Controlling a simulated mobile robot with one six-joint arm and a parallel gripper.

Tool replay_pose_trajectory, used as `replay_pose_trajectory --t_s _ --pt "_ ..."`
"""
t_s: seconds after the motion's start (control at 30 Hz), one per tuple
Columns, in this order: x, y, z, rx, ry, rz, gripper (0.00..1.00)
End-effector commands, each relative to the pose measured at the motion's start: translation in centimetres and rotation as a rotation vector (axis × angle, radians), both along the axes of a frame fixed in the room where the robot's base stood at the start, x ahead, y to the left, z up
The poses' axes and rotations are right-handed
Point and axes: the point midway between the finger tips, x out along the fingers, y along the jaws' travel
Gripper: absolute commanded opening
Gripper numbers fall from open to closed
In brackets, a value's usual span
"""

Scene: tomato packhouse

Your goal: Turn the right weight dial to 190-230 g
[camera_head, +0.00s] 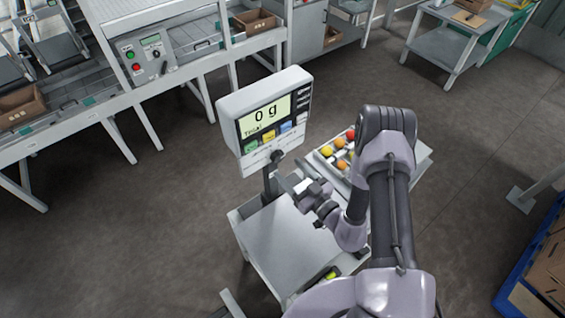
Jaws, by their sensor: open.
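No weight dial can be made out for certain, so its setting cannot be read. A grey control panel (148,60) on the machine at upper left carries a small display (150,40), green and red buttons and small dark controls. My gripper (303,187) is above the scale's platform, below the scale's display (266,118). It is open, small in the view and well apart from the control panel.
The scale display reads 0 g above coloured buttons. Its bare platform (285,245) stands beside a tray (322,157) of tomatoes, partly hidden by my arm. A steel table (440,45) stands at upper right and a blue pallet (515,285) at lower right. Floor between is clear.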

Motion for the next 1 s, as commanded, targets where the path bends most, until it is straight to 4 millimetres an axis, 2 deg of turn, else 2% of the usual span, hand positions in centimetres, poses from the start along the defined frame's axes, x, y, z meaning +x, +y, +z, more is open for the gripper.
replay_pose_trajectory --t_s 0.1,0.23,0.57,0.67,0.9,1.0 --pt "1.9 1.4 0.0 -0.001 -0.003 0.003 0.62" --pt "3.2 2.2 0.0 -0.001 -0.002 0.002 0.62" --pt "3.7 2.5 0.0 0.000 0.000 0.000 0.62" --pt "3.7 2.5 0.0 0.000 0.000 0.000 0.46" --pt "3.7 2.5 0.0 0.000 0.000 0.000 0.00" --pt "3.7 2.5 0.0 -0.002 -0.001 0.000 0.00"
